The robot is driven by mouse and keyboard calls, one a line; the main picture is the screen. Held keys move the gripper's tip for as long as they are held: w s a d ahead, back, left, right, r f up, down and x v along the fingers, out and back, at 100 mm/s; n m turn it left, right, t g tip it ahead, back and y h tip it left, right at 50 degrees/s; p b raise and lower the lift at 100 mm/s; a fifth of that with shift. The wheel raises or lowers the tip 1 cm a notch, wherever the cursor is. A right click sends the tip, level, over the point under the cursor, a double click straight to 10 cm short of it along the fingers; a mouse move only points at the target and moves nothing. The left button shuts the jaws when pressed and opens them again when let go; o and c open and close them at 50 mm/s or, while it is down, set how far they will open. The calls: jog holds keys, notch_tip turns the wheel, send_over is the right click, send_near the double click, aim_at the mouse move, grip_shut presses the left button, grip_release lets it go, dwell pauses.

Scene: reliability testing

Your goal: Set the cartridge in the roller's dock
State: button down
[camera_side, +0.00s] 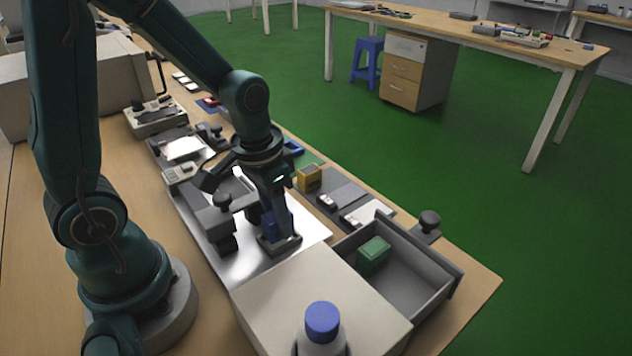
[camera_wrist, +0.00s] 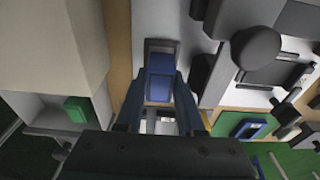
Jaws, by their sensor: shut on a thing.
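My gripper (camera_side: 280,225) is shut on a blue cartridge (camera_side: 268,222) and points down over the shiny metal plate (camera_side: 235,262). A small grey dock frame (camera_side: 281,247) stands on the plate directly under the fingertips. In the wrist view, the cartridge (camera_wrist: 160,80) lies between the two fingers (camera_wrist: 159,95), with the dock's dark rim (camera_wrist: 160,43) showing around its far end. The cartridge's lower end is at the dock opening. I cannot tell how deep it sits, as the fingers hide part of it.
A dark block with a round knob (camera_side: 222,203) stands close left of my gripper. A pale box (camera_side: 320,300) and a blue-capped bottle (camera_side: 322,320) are in front. A grey drawer-like tray (camera_side: 420,250) holds a green block (camera_side: 373,254). A yellow block (camera_side: 309,178) stands behind.

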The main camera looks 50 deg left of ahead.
jog(key=shift+f, duration=0.75)
jog(key=shift+c, duration=2.2)
grip_release()
jog(key=shift+r, duration=3)
